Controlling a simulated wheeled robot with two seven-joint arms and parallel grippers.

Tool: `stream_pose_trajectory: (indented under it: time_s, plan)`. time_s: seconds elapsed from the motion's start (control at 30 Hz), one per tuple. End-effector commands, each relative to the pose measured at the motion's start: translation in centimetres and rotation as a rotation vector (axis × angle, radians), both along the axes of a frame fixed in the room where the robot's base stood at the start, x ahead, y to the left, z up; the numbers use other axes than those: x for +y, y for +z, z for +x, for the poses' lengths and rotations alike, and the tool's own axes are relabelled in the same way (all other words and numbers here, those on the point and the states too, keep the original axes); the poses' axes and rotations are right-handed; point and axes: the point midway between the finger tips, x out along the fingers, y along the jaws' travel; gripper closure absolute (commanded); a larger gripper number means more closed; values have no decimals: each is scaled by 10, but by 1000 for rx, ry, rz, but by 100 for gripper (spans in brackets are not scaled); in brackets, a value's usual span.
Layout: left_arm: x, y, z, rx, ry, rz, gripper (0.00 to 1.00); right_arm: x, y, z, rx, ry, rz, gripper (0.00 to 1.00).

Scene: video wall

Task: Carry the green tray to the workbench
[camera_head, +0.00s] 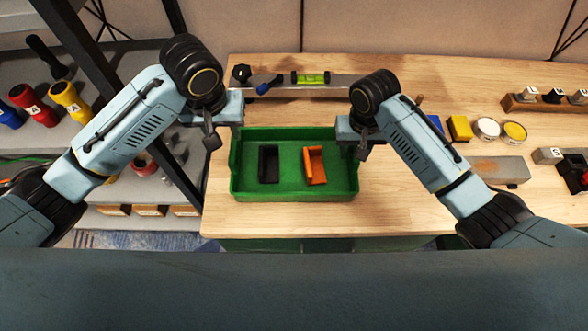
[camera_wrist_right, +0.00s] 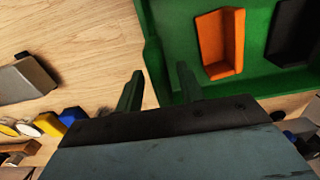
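The green tray (camera_head: 293,190) rests on the wooden workbench (camera_head: 420,215), near its front left corner. A black bin-shaped piece (camera_head: 269,165) and an orange one (camera_head: 315,165) lie inside it. My left gripper (camera_head: 213,138) is at the tray's left wall; whether its fingers are apart is hidden. My right gripper (camera_head: 359,150) is at the right wall. In the right wrist view its two fingers (camera_wrist_right: 158,84) are apart, one on each side of the tray's wall (camera_wrist_right: 157,70). The orange piece (camera_wrist_right: 222,42) shows beyond them.
A green level (camera_head: 310,78) lies on a grey bar behind the tray. A yellow block (camera_head: 459,128), small round tins (camera_head: 488,127) and a grey block (camera_head: 498,170) are to the right. A shelf with red (camera_head: 38,108) and yellow bottles stands left, across a gap.

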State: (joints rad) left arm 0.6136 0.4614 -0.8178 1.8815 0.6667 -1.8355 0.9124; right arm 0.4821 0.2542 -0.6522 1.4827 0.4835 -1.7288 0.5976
Motion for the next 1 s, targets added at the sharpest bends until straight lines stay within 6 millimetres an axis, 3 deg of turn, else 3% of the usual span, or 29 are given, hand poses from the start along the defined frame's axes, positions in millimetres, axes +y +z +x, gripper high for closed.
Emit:
stream_pose_trajectory:
  time_s: [0.2, 0.4, 0.6, 1.0]
  plan:
    - [0, 0, 0, 0, 0, 0, 62, 0, 50, 1, -6, 2, 1, 62]
    - [0, 0, 0, 0, 0, 0, 62, 0, 82, 1, -3, 0, 1, 62]
    - [0, 0, 0, 0, 0, 0, 62, 0, 94, 0, -1, 0, 0, 62]
    - [0, 0, 0, 0, 0, 0, 62, 0, 94, 0, -1, 0, 0, 62]
